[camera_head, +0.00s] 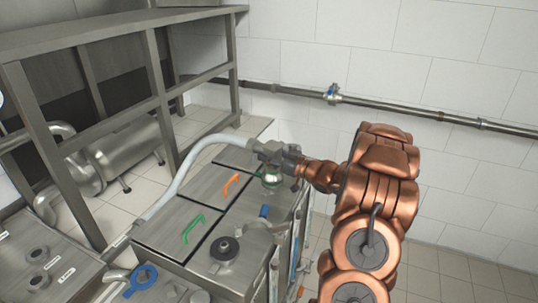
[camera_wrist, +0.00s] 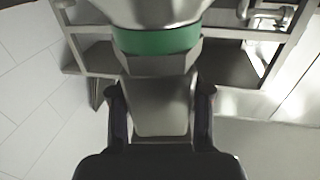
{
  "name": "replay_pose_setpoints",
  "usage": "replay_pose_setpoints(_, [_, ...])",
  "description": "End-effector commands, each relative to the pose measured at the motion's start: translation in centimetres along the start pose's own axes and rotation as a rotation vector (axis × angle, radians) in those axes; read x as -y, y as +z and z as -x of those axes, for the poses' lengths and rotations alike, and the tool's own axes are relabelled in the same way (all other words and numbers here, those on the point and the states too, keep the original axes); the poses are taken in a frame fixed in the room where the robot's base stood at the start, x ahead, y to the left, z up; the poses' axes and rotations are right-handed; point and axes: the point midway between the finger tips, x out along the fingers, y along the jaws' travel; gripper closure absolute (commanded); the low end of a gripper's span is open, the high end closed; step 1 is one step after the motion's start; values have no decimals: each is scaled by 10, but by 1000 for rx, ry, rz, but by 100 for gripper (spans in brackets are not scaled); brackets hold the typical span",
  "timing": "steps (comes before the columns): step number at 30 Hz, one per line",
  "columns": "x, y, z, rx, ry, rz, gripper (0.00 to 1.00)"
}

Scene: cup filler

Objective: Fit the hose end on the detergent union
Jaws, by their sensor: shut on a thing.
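My gripper (camera_head: 276,154) is shut on the metal hose end (camera_head: 262,147) above the far right part of the steel machine top. In the wrist view, both dark fingers of my gripper (camera_wrist: 160,115) flank the tapered metal body of the hose end (camera_wrist: 160,98). A pale hose (camera_head: 188,164) arcs from it to the left and down.
Lids with an orange handle (camera_head: 231,186) and a green handle (camera_head: 193,229) lie left of the fitting. A steel rack (camera_head: 106,125) stands left; a pipe with a blue valve (camera_head: 332,93) runs along the wall.

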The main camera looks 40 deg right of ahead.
Motion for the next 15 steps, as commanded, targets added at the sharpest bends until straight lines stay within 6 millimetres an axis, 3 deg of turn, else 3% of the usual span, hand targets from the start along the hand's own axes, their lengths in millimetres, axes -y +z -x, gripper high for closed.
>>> replay_pose_setpoints(9, [-1,4,0,-3,1,2,100])
replay_pose_setpoints(10, [-1,4,0,-3,1,2,50])
replay_pose_setpoints(15, [0,4,0,-2,0,1,33])
